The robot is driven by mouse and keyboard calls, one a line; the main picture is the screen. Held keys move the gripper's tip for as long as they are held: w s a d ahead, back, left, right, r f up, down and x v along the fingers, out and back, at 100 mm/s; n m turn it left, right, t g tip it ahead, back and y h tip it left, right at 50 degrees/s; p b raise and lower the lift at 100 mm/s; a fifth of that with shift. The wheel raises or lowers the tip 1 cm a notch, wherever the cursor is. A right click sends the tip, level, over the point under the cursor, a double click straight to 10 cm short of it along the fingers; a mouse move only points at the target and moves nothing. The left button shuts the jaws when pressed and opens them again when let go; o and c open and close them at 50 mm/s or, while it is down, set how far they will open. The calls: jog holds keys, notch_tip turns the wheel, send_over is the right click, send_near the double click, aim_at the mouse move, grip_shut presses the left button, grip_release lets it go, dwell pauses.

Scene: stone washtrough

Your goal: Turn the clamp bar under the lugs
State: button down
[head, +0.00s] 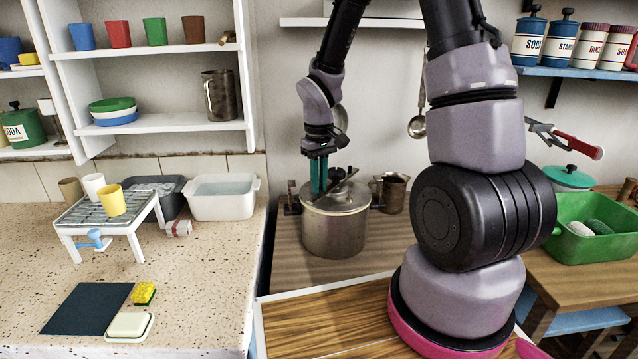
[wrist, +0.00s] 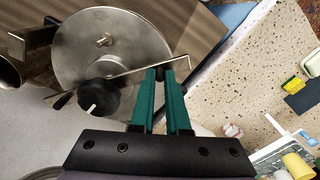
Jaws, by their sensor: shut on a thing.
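A steel pot (head: 335,225) with a flat lid stands on the wooden counter in the head view. The clamp bar (head: 347,181) lies across the top of its lid. In the wrist view, the thin metal bar (wrist: 130,77) crosses the round lid (wrist: 110,45), with a black knob (wrist: 98,97) near its middle. My gripper (head: 318,188) points down at the pot's left side. Its green fingers (wrist: 162,76) are closed at the bar's right end in the wrist view. A dark bracket, seemingly a lug (wrist: 35,36), stands at the rim; the other lug is hard to make out behind my fingers.
A metal jug (head: 393,190) stands close to the pot's right. A white basin (head: 222,197) and a white rack (head: 108,212) with cups are on the speckled counter to the left. A ladle (head: 417,125) hangs on the wall behind.

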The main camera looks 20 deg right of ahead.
jog(key=shift+w, duration=0.1)
dwell(0.3)
jog(key=shift+w+a+m, duration=0.55)
jog(key=shift+w+m, duration=0.05)
jog(key=shift+m, duration=0.5)
jog(key=w+m, duration=0.2)
jog(key=m, duration=0.1)
jog(key=shift+w+a, duration=0.1)
jog(key=shift+a, duration=0.3)
jog(key=shift+w+m, duration=0.65)
jog(key=shift+m, duration=0.35)
jog(key=shift+w+m, duration=0.65)
jog(key=shift+m, duration=0.35)
jog(key=c, duration=0.9)
grip_release()
